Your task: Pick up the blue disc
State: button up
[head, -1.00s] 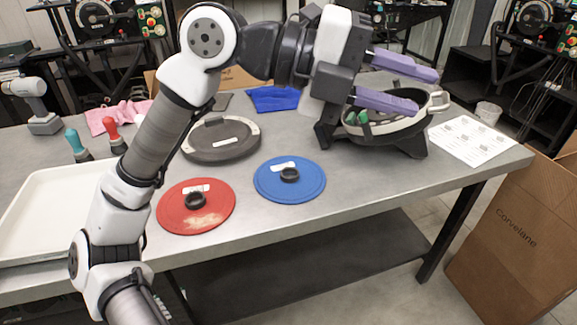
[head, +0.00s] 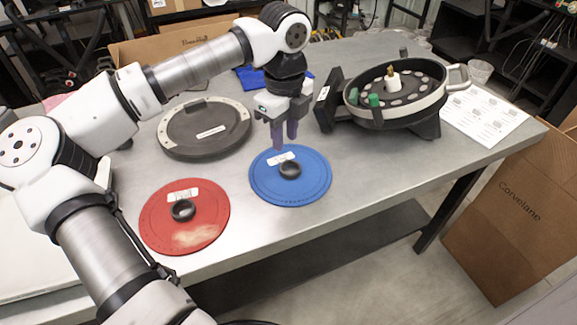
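The blue disc (head: 305,187) lies flat on the grey table, with a black knob (head: 290,170) at its middle and a white label beside the knob. My gripper (head: 285,147) points down at the disc's back edge, behind the knob. Its two purple fingers stand a little apart with nothing seen between them. I cannot tell whether the fingertips touch the disc or hover above it.
A red disc (head: 160,230) with a worn patch lies to the left. A dark round lid (head: 190,150) lies behind it. The seed meter housing (head: 402,118) stands at the right, near printed sheets (head: 490,115). A cardboard box (head: 520,230) stands beside the table.

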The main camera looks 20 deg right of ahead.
send_near(284, 167)
jog(key=s, duration=0.1)
jog(key=s+f, duration=0.1)
jog(key=s, duration=0.1)
jog(key=shift+a+f+p, duration=0.3)
jog(key=shift+a+p, duration=0.05)
jog(key=shift+w+a+f+p, duration=0.1)
jog(key=shift+f+p, duration=0.5)
jog(key=shift+f, duration=0.75)
jog(key=shift+a+f+p, duration=0.1)
jog(key=shift+f+p, duration=0.5)
jog(key=shift+f, duration=0.75)
jog(key=shift+c, duration=0.3)
grip_shut()
